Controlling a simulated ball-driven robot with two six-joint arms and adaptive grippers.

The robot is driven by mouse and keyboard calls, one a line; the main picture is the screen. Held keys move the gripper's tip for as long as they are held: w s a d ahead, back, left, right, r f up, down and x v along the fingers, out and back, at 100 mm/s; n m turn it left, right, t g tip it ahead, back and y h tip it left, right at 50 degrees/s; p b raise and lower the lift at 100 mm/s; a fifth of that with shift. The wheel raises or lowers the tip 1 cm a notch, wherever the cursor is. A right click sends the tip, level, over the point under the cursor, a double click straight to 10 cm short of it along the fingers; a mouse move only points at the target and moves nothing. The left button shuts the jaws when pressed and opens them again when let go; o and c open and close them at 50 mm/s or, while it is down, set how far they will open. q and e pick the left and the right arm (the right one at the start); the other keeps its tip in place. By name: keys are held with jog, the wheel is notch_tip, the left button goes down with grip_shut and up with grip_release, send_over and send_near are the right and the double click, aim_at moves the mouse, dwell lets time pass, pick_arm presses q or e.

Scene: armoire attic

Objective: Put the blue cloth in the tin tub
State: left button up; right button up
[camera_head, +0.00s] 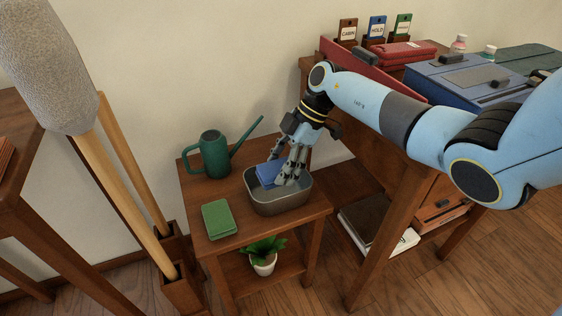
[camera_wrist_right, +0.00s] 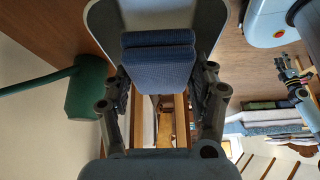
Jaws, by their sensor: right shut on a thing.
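The folded blue cloth (camera_head: 267,173) is at the mouth of the grey tin tub (camera_head: 280,206), within its rim. The cloth (camera_wrist_right: 158,62) also shows in the right wrist view, between the fingers with the tub wall (camera_wrist_right: 100,35) around it. My right gripper (camera_head: 289,176) reaches down into the tub and is shut on the cloth. I cannot tell whether the cloth touches the tub's floor. A small jointed grey shape at the right of the wrist view looks like my left gripper (camera_wrist_right: 296,80); its fingers are unclear.
The tub stands on a small wooden table (camera_head: 193,186). A green watering can (camera_head: 214,155) is behind left of it, and a folded green cloth (camera_head: 218,219) is at front left. A potted plant (camera_head: 263,262) sits below. A desk with a blue case (camera_head: 455,85) is at right.

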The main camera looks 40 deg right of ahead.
jog(key=o, duration=1.3)
